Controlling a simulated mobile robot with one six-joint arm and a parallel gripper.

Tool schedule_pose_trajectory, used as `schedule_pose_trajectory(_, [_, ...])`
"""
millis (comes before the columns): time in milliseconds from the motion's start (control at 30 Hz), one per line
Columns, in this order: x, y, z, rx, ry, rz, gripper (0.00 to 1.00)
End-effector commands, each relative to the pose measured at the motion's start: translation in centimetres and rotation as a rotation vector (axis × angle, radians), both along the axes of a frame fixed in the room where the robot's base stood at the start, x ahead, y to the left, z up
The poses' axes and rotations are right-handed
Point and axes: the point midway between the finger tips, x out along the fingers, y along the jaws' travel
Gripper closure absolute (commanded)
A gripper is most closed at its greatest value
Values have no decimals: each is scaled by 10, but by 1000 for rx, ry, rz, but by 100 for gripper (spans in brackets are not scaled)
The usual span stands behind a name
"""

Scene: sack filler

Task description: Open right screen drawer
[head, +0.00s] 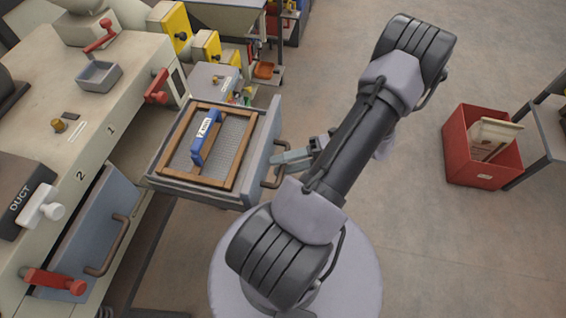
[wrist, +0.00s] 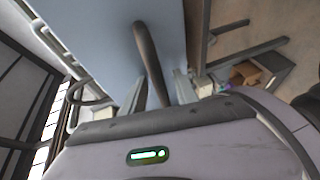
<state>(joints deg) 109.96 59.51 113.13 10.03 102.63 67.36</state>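The screen drawer (head: 255,168) at marking 1 stands far out from the machine in the head view. It is a grey-blue tray holding a wood-framed mesh screen (head: 228,135) with a blue labelled handle (head: 206,137). On its front is a curved brown bar handle (head: 274,178). My gripper (head: 284,159) is at this bar. In the wrist view the bar (wrist: 148,55) runs down between the two fingers (wrist: 161,90), with gaps showing beside it, so the gripper looks open around it. The bar's lower end is hidden by my gripper body.
A second blue-grey front (head: 92,240) with a bar handle is at marking 2, lower left. Red levers (head: 55,281) jut from the machine. A red bin (head: 482,146) stands on the floor at right. Floor between the drawer and bin is clear apart from my arm.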

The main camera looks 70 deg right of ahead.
Motion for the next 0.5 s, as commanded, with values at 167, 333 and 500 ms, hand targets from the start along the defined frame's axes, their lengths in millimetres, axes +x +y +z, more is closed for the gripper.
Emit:
schedule_pose_trajectory(167, [0,0,0,0,0,0,64])
schedule_pose_trajectory(333, [-4,-2,1,0,0,0,64])
schedule_pose_trajectory(500, [-32,-17,7,-3,1,-2,64])
